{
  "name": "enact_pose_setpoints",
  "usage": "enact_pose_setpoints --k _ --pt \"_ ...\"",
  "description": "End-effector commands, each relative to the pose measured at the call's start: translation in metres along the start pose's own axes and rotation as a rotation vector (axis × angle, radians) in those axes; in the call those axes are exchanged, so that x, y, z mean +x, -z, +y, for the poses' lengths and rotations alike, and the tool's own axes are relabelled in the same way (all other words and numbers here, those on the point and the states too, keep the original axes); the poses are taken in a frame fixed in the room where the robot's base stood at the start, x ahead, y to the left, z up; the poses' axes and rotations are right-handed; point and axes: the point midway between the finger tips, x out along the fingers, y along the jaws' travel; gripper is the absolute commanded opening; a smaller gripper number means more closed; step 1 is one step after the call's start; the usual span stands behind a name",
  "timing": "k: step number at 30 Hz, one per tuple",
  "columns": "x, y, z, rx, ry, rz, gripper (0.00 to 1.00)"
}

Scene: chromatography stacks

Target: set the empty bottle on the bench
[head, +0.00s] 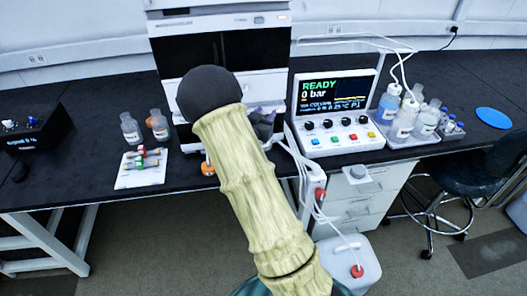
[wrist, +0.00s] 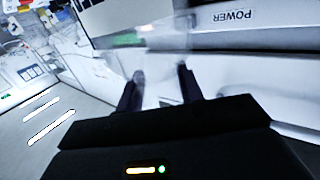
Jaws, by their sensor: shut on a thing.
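My gripper (wrist: 160,88) is shut on a pale, see-through thing (wrist: 160,62) that looks like the empty bottle. It is blurred, and its cap and label cannot be made out. In the head view my pale arm covers most of the gripper; only a dark part of it (head: 263,122) shows in front of the instrument stack, above the bench's front edge. The held bottle cannot be made out there. The black bench (head: 75,148) runs across the head view.
Two small bottles (head: 130,128) and a white card with vials (head: 139,176) are on the bench at left. The READY control unit (head: 334,105) and a tray of bottles (head: 385,139) stand at right. Bare bench lies left of the card. Tubes run to a white canister (head: 345,262) below.

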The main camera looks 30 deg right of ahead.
Motion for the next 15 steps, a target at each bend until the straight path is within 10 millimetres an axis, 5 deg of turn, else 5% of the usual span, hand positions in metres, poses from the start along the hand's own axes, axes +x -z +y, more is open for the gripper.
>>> enact_pose_setpoints --k 7,15 --pt "0.003 -0.044 0.0 -0.003 0.0 -0.001 0.0" --pt "0.003 -0.05 0.0 0.001 0.0 0.001 0.0"
